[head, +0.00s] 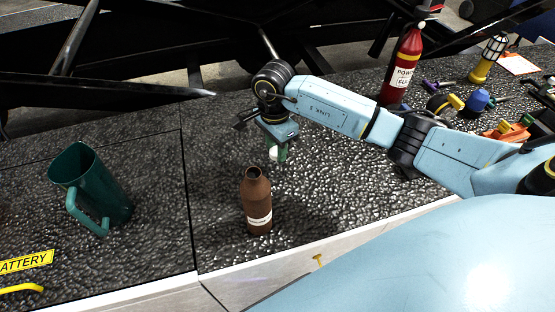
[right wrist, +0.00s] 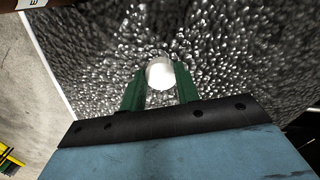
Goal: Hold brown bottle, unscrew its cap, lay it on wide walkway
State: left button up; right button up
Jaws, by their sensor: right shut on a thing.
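The brown bottle (head: 257,206) stands upright on the dark textured walkway (head: 222,165), its mouth open and bare and a white label low on its side. My right gripper (head: 279,154) is behind the bottle and slightly to its right, with its green fingers shut on the white cap (head: 273,153). In the right wrist view the cap (right wrist: 160,74) sits between the green fingertips, over the textured surface. The cap is apart from the bottle. A brown edge, likely the bottle (right wrist: 32,4), shows at the top left there. My left gripper is out of view.
A green jug (head: 92,188) stands on the left. A pale ledge (head: 300,259) runs along the front. The surface between jug and bottle is clear.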

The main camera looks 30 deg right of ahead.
aim_at(277, 169)
jog(key=shift+f, duration=2.85)
jog(key=shift+f+b, duration=0.2)
jog(key=shift+b, duration=0.15)
jog(key=o, duration=1.1)
jog(key=shift+r, duration=0.15)
jog(key=shift+r, duration=0.3)
jog(key=r, duration=0.7)
jog(key=r+p, duration=0.1)
jog(key=r, duration=0.3)
jog(key=shift+w+r, duration=0.25)
